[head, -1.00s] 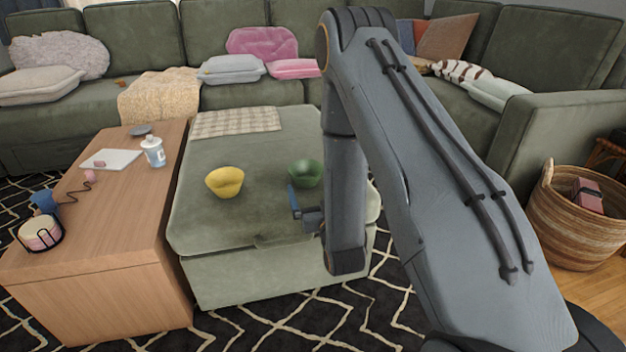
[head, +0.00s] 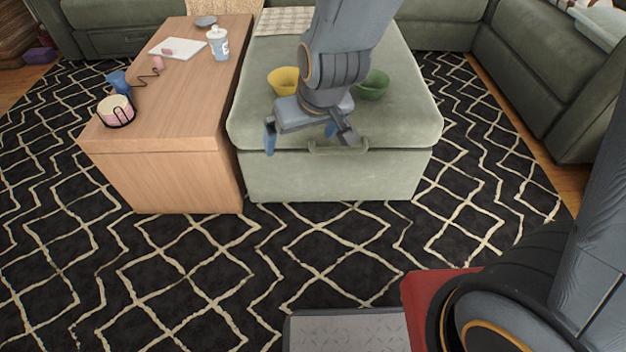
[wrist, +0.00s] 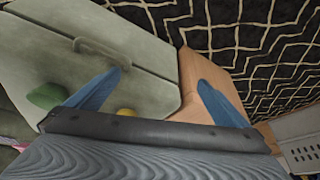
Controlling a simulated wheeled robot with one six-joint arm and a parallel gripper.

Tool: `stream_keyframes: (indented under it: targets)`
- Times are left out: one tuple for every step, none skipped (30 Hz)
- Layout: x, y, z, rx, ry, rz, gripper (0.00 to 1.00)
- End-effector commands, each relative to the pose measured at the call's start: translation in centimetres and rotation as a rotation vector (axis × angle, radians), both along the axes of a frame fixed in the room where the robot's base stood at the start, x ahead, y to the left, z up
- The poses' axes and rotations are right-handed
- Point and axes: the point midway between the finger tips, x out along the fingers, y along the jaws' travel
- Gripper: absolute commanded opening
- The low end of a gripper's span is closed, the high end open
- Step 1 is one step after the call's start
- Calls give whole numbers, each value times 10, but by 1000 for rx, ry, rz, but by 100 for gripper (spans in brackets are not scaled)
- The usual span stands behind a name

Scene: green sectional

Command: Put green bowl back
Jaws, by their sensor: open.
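The green bowl (head: 372,84) stands upright on the green ottoman (head: 415,112), partly hidden behind my arm. It also shows at the left of the wrist view (wrist: 47,95). The yellow bowl (head: 284,80) stands on the same ottoman, to the left of my arm. Only a bit of it shows in the wrist view (wrist: 126,112). My gripper (head: 300,136) is open and empty in front of the ottoman's front edge. Its two blue fingers are spread wide apart in the wrist view (wrist: 160,92). It is apart from both bowls.
A wooden table (head: 170,105) adjoins the ottoman on the left, holding a white bottle (head: 218,44), a blue cup (head: 118,82) and a pink-and-white container (head: 116,110). A green sofa (head: 560,80) stands on the right. The patterned rug (head: 300,235) in front is mostly clear.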

Motion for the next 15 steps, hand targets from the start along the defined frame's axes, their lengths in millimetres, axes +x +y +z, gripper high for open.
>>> stream_keyframes:
  targets:
    - [-26,3,12,-24,53,27,100]
    - [-42,3,16,-42,90,42,100]
    - [-63,2,22,-64,137,63,100]
    - [-77,1,27,-79,170,77,100]
    - [-91,-1,31,-93,202,89,100]
    - [-108,-3,36,-112,239,106,100]
    - [-119,-6,39,-126,264,116,100]
    - [-129,-8,43,-137,286,125,100]
    - [-140,-10,46,-150,311,135,100]
    - [-146,-12,49,-158,326,141,100]
    - [-152,-13,50,-166,339,146,100]
    - [-158,-18,52,-173,352,151,100]
    - [-161,-19,53,-177,358,153,100]
    - [-163,-20,53,-180,364,155,100]
    - [-164,-21,54,-183,369,156,100]
